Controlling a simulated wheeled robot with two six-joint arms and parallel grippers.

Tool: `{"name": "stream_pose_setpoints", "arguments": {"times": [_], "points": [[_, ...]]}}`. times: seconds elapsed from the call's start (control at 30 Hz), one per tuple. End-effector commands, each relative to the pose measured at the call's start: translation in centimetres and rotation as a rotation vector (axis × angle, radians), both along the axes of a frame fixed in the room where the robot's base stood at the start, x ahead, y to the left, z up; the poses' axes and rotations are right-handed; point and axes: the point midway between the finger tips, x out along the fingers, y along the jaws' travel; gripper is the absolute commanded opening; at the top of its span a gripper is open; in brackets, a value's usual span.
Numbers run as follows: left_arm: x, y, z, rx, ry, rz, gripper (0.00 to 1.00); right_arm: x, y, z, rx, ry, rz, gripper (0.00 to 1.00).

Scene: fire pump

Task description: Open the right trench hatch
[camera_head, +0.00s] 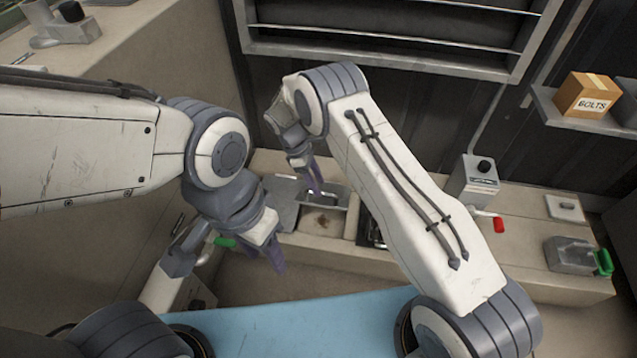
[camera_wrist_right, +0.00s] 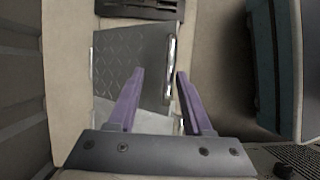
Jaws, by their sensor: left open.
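A grey diamond-plate trench hatch (camera_wrist_right: 135,62) with a bright metal strip on its right edge fills the middle of the right wrist view. In the head view a grey hatch plate (camera_head: 327,196) shows at the trench, beside an opening with a brownish floor (camera_head: 322,222). My right gripper (camera_head: 314,188) is over this plate. Its purple fingers, also in the right wrist view (camera_wrist_right: 160,75), are apart, with the plate's right edge showing between them; whether they touch it is unclear. My left gripper (camera_head: 272,252) is open and empty, in front of the trench and left of it.
A dark grate (camera_head: 372,234) lies right of the opening, partly behind my right arm. A control box with a black knob (camera_head: 480,178) and red-tipped lever (camera_head: 498,224) stands right. A bolts box (camera_head: 588,94) sits on a shelf.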

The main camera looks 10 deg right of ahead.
Motion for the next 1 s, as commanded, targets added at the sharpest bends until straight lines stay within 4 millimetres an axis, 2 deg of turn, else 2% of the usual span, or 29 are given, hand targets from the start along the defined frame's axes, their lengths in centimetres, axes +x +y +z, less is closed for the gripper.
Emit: {"name": "stream_pose_setpoints", "arguments": {"times": [0.2,0.43,0.6,1.0], "points": [[0.0,0.0,2.0,0.0,0.0,0.0,0.5,0.9,1.5,4.4,0.002,-0.006,0.002,0.5],[0.0,0.0,3.2,0.0,0.0,0.0,0.5,1.5,2.8,7.8,0.001,-0.003,-0.001,0.5],[0.0,0.0,3.5,0.0,0.0,0.0,0.5,1.7,3.2,8.7,0.001,-0.002,-0.001,0.5],[0.0,0.0,3.4,0.0,0.0,0.0,0.5,1.7,3.2,8.8,0.001,-0.001,-0.001,0.5]]}}
